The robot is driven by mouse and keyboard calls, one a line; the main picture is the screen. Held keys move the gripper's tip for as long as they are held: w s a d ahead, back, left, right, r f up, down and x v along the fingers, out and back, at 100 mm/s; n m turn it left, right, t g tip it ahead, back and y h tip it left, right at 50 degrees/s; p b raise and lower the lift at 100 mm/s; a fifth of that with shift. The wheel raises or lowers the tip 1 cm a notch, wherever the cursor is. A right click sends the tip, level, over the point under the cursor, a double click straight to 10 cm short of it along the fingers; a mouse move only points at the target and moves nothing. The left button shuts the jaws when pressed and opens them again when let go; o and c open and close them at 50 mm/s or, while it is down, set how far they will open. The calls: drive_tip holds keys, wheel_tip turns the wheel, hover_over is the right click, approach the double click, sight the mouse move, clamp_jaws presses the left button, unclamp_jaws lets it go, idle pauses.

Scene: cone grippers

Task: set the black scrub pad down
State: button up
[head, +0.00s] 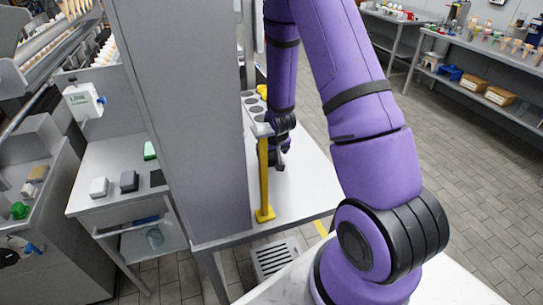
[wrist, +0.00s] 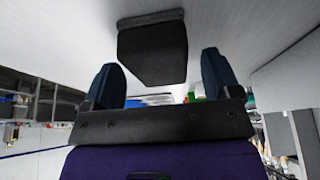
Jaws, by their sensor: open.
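A black scrub pad (wrist: 152,52) with a grey layer along one edge shows in the wrist view. It lies ahead of and between my gripper's two fingers, with clear gaps on both sides. Its grey edge appears to meet a pale flat surface (wrist: 230,22), though I cannot be sure of the contact. My gripper (wrist: 163,78) is open and empty.
A yellow post (head: 264,180) stands close left of my gripper, beside the tall grey column (head: 185,120). A left side table holds a white block (head: 99,187), a dark grey block (head: 129,181) and a green item (head: 150,150). Worktop to the right of my gripper looks clear.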

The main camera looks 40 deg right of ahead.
drive_tip(key=shift+w+f, duration=0.15)
drive_tip(key=shift+f, duration=0.25)
drive_tip(key=c, duration=1.1)
